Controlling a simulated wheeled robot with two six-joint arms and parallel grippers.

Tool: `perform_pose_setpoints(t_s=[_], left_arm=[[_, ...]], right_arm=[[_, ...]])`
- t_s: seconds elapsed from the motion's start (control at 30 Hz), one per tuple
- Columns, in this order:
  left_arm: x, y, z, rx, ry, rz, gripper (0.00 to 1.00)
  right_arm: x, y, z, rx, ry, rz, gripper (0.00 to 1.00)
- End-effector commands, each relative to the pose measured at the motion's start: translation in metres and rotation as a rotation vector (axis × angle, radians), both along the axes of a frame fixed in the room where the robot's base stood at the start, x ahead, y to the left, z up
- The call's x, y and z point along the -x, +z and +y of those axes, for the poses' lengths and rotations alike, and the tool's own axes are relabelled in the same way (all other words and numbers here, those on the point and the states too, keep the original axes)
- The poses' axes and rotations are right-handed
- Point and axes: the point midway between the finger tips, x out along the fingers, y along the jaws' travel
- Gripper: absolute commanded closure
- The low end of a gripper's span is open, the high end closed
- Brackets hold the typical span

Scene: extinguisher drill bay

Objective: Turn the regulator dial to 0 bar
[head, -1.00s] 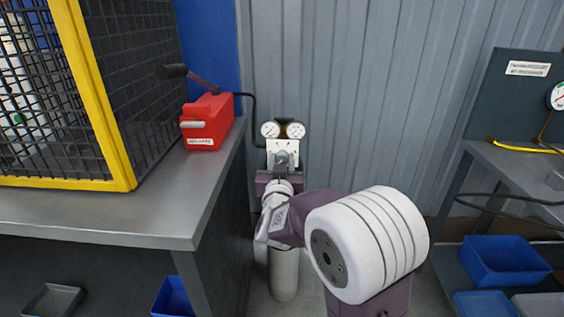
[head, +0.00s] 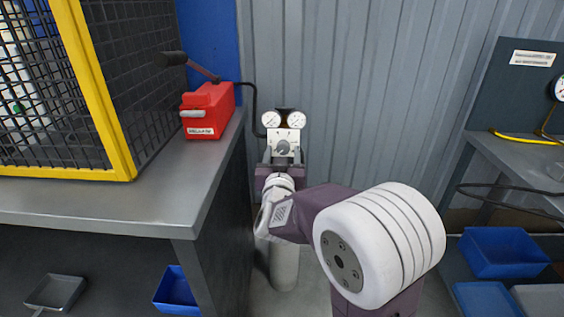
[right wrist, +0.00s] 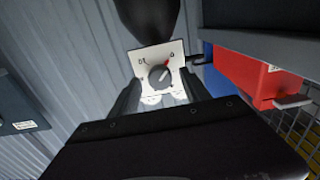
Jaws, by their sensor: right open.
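The regulator's white plate (head: 293,137) carries a dark grey round dial (head: 283,149), below two white gauges (head: 284,119). The right wrist view shows the dial (right wrist: 161,77) with a short red mark pointing toward the printed 0 at its upper right; a 10 is printed at upper left. My right gripper (head: 283,160) is just below and in front of the plate. In the right wrist view its two fingers (right wrist: 160,97) are apart, with the dial framed between and beyond them; nothing is held. Contact with the dial cannot be told. My left gripper is not in view.
A grey bench (head: 110,215) at left bears a red box (head: 207,112) with a hose and a yellow-framed mesh cage (head: 120,150). A shelf with blue bins (head: 503,253) stands at right. A grey cylinder (head: 284,266) stands below the regulator. Corrugated wall is behind.

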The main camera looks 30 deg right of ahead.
Motion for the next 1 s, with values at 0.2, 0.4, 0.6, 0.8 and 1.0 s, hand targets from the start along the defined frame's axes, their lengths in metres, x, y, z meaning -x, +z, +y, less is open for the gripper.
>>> perform_pose_setpoints(t_s=[0.2,0.4,0.6,0.8,1.0], left_arm=[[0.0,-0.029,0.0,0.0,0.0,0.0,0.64],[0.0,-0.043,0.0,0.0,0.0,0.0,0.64],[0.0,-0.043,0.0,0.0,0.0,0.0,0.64],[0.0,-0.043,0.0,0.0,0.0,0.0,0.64],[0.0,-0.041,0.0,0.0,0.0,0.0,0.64]], right_arm=[[0.04,-0.006,0.026,-0.001,0.006,-0.005,0.45],[0.061,-0.004,0.038,-0.001,0.003,-0.003,0.45],[0.064,-0.001,0.039,0.0,0.001,0.002,0.45],[0.064,-0.001,0.039,0.0,0.001,0.001,0.45],[0.064,-0.005,0.031,0.003,-0.022,0.016,0.45]])
